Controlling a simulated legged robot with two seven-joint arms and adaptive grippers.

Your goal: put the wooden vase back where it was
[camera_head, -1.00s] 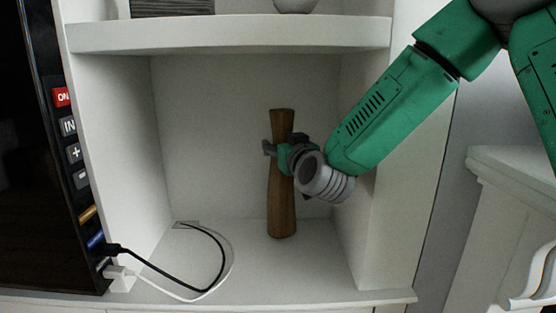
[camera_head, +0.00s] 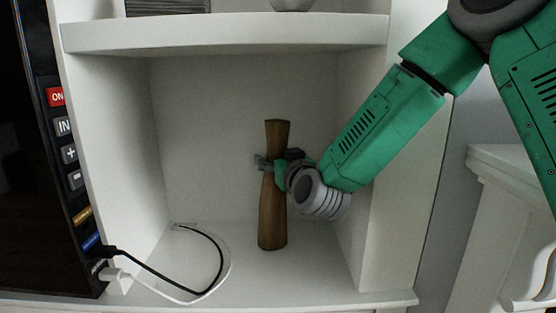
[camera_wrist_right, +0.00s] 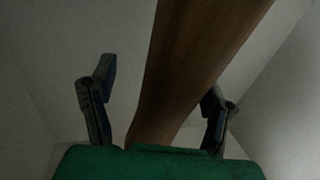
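The wooden vase (camera_head: 273,222) is a tall brown piece, narrow in the middle, standing nearly upright with a slight tilt in the lower shelf compartment (camera_head: 210,130). Its base appears at the compartment floor; I cannot tell whether it fully rests there. My right gripper (camera_head: 268,163) reaches in from the right at the vase's upper half. In the right wrist view its two fingers (camera_wrist_right: 160,90) are spread either side of the vase (camera_wrist_right: 195,60). A gap shows at the left finger; the right finger is partly hidden behind the vase. My left gripper is not in view.
A black cable and a white cable (camera_head: 215,285) lie on the compartment floor at left. A dark screen with a button strip (camera_head: 70,154) stands at the left. The upper shelf board (camera_head: 225,35) is above, and the right side wall is close to my right arm.

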